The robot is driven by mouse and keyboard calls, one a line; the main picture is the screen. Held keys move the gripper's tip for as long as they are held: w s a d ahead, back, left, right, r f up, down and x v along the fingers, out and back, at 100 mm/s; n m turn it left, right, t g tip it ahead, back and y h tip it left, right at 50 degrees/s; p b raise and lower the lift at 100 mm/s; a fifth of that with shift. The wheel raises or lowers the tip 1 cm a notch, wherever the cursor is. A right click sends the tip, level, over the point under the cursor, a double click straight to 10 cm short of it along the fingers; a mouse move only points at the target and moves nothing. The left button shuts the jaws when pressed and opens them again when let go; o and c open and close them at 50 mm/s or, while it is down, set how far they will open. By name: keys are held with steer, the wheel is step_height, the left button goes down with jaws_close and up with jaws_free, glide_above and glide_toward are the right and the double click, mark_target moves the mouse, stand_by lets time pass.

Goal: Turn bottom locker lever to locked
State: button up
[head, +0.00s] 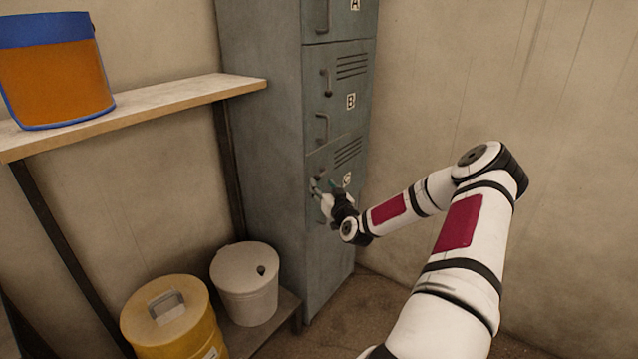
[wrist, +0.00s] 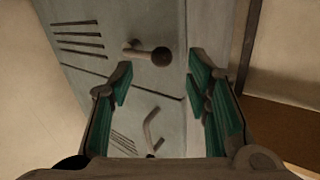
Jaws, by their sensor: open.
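The bottom locker door, marked C (head: 346,180), is closed below door B. Its lever (wrist: 150,51) shows in the wrist view as a short metal arm with a dark round knob at its right end, lying roughly sideways beside the vent slots. My gripper (head: 322,186) is at the upper part of door C in the head view and largely covers the lever there. In the wrist view my gripper (wrist: 160,78) is open, with its green-padded fingers either side of the view and the knob just beyond and between the tips. No contact shows.
Door B's handle (wrist: 153,131) shows across the door seam in the wrist view. A wooden shelf (head: 180,105) with an orange and blue container (head: 55,75) stands left of the locker. A yellow canister (head: 172,320) and a pale bucket (head: 246,290) sit below it.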

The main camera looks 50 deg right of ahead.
mark_target(319, 179)
steer(key=shift+x, duration=1.85)
jaws_close()
